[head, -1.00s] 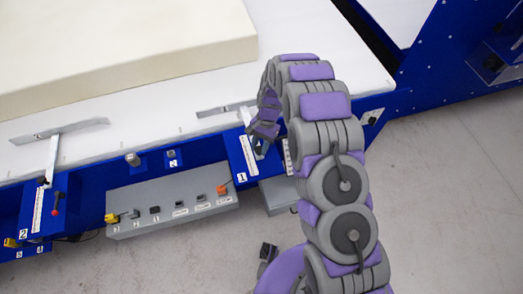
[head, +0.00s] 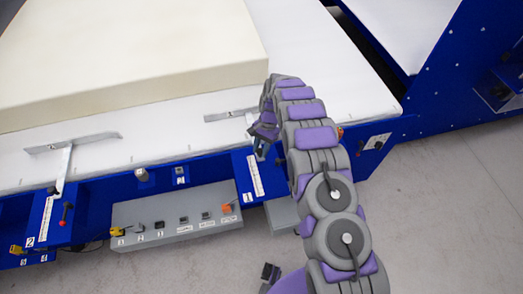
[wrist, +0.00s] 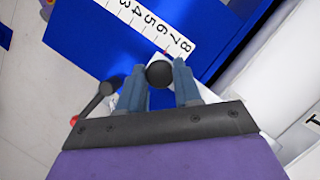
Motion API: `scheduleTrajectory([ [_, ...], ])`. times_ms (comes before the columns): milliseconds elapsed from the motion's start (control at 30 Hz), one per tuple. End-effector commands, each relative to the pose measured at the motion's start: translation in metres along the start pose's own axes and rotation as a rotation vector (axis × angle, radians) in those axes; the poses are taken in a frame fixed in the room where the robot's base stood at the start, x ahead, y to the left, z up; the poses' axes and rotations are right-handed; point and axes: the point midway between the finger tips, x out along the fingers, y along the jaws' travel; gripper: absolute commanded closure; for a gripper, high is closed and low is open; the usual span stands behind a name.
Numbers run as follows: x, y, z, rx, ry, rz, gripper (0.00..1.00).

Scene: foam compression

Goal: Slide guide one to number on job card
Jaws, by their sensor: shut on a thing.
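Guide one (head: 230,114) is a flat metal bar lying on the white bed near the foam block's front right corner, apart from the foam. Its printed scale (head: 254,175) runs down the blue bracket marked 1. My gripper (head: 262,150) is over the bracket beside the scale. In the wrist view my gripper (wrist: 160,88) is shut on the round black knob (wrist: 160,74) of the guide. A small red mark (wrist: 167,52) shows beside the scale (wrist: 150,22), near 7 and 8; the exact reading is unclear. I cannot make out the job card.
The cream foam block (head: 130,60) lies on the white bed. A second guide (head: 68,155) is at left. A grey control box (head: 175,222) with several buttons is left of bracket 1. A lever with a red knob (wrist: 75,120) stands close to my gripper.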

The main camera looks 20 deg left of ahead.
Motion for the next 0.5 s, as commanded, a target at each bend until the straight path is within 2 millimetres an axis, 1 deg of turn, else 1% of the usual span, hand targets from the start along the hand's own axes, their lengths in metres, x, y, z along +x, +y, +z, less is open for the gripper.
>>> scheduleTrajectory([
  [267, 0.0001, -0.0001, 0.0001, 0.0, -0.001, 0.0, 1.0],
  [300, 0.0001, -0.0001, 0.0002, 0.0, -0.001, 0.0, 0.64],
  [500, 0.0, -0.0002, 0.0003, -0.001, -0.001, 0.0, 0.45],
])
